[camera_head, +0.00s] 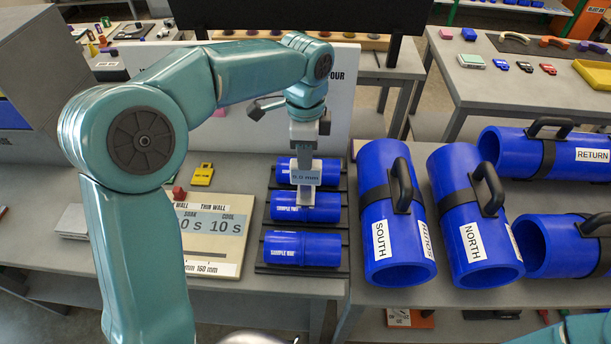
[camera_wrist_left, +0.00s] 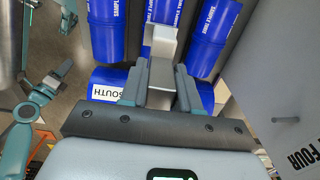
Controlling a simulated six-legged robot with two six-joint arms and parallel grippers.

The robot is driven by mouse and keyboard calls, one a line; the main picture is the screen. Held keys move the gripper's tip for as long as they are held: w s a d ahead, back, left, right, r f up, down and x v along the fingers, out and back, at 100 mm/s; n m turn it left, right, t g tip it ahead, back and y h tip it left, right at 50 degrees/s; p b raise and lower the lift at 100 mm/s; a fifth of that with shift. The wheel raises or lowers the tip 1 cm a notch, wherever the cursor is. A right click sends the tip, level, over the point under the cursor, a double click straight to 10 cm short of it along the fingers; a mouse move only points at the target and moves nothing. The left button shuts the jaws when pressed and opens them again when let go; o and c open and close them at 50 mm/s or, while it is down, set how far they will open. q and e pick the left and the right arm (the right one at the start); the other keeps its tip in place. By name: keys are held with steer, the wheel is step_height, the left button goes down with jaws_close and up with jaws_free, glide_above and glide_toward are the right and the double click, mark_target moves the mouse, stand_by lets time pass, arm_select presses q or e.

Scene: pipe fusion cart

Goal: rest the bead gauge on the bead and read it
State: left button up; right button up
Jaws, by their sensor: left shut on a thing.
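The bead gauge (camera_head: 305,178) is a grey block with a pale display face that appears to read 5.0 mm. My left gripper (camera_head: 304,146) points down and is shut on its upper part. The gauge's foot is over the middle blue sample pipe (camera_head: 328,207); whether it touches the bead I cannot tell. Another sample pipe (camera_head: 330,171) lies behind, partly hidden by the gauge, and one (camera_head: 303,250) lies in front. In the left wrist view the gauge (camera_wrist_left: 163,62) sticks out between the fingers toward the pipes.
The sample pipes lie on a dark slatted rack (camera_head: 262,268). Left of it are a timing board (camera_head: 222,228) and a yellow item (camera_head: 203,174). Right are large blue pipes with handles, labelled SOUTH (camera_head: 390,260), NORTH (camera_head: 484,263) and RETURN (camera_head: 507,153). A white panel (camera_head: 345,90) stands behind.

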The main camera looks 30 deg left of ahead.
arm_select(q)
step_height(320, 180, up, 7)
steer(key=p, duration=0.6)
steer(key=shift+r+p, duration=0.1)
steer(key=shift+p, duration=0.3)
